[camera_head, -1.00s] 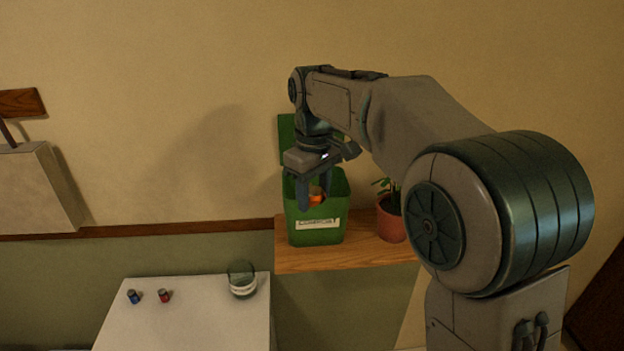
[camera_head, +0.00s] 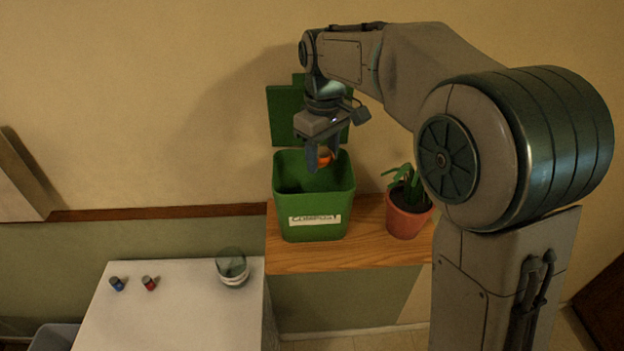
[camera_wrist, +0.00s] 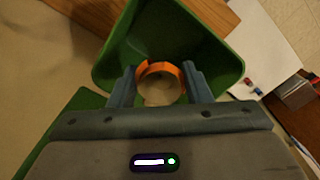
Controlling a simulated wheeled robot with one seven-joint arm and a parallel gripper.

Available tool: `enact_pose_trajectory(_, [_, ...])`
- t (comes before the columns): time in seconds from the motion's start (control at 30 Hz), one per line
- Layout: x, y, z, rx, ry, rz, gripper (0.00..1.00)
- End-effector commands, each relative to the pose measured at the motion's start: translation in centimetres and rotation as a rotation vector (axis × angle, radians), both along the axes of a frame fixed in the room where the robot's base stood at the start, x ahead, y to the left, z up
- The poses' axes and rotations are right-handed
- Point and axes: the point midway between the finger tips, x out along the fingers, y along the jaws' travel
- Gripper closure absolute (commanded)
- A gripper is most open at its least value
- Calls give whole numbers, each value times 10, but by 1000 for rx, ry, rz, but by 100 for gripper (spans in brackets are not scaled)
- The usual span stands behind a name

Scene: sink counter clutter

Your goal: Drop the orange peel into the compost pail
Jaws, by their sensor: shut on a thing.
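The orange peel (camera_head: 324,158) is a curled orange strip; in the wrist view the peel (camera_wrist: 160,72) forms a ring between the two fingers. My gripper (camera_head: 322,163) is shut on it and holds it over the opening of the compost pail. The compost pail (camera_head: 313,222) is green with a white label and stands on a wooden shelf, its lid (camera_head: 284,118) raised at the back. In the wrist view the pail's green wall (camera_wrist: 215,45) surrounds the peel. How far the peel is above the pail's floor is hard to tell.
A potted plant (camera_head: 408,219) stands on the wooden shelf (camera_head: 375,248) right of the pail. A white table (camera_head: 180,320) at lower left bears a glass jar (camera_head: 232,267), a blue can (camera_head: 117,284) and a red can (camera_head: 150,283).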

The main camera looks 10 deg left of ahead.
Motion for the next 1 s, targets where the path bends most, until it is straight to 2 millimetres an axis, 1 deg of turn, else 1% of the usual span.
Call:
enact_pose_trajectory(0.03, [0, -1, -6, -1, 2, -1, 77])
enact_pose_trajectory(0.2, [0, -1, -18, 0, 0, -3, 77])
enact_pose_trajectory(0.53, [1, -2, -21, 0, 0, -4, 77])
enact_pose_trajectory(0.57, [1, -2, -21, 0, 0, -4, 53])
enact_pose_trajectory(0.6, [1, -2, -21, 0, 0, -5, 42])
enact_pose_trajectory(0.63, [1, -2, -21, 0, 0, -5, 34])
enact_pose_trajectory(0.67, [1, -2, -21, 0, 0, -5, 30])
enact_pose_trajectory(0.9, [1, -2, -21, 0, 0, -5, 30])
enact_pose_trajectory(1.0, [1, -2, -17, 1, -2, -5, 30])
